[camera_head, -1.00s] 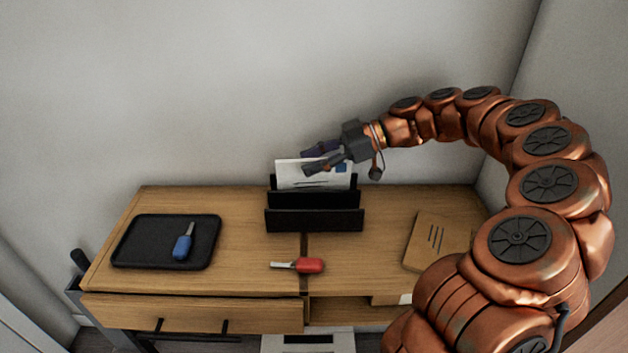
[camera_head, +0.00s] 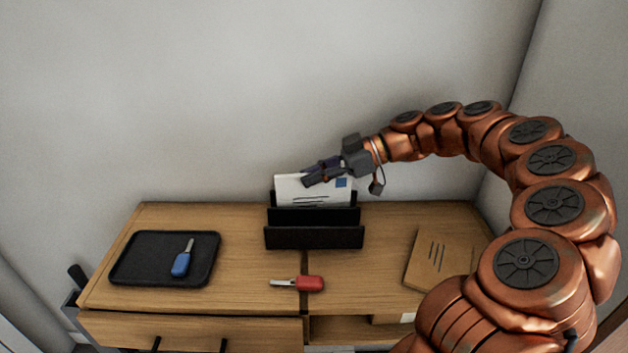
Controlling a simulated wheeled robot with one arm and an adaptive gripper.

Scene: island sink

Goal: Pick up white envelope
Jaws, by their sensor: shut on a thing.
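The white envelope (camera_head: 322,195) stands upright in the rear slot of the black letter holder (camera_head: 313,238), at the back middle of the desk. It has dark address lines and a blue stamp at its upper right. My gripper (camera_head: 314,176) reaches in from the right and is shut on the envelope's top edge. The fingers cover part of that edge. The envelope's lower part is hidden behind the holder's dividers.
A black tray (camera_head: 122,272) with a blue-handled key (camera_head: 181,264) lies at the left. A red-handled key (camera_head: 310,284) lies in front of the holder. The wall stands close behind the desk.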

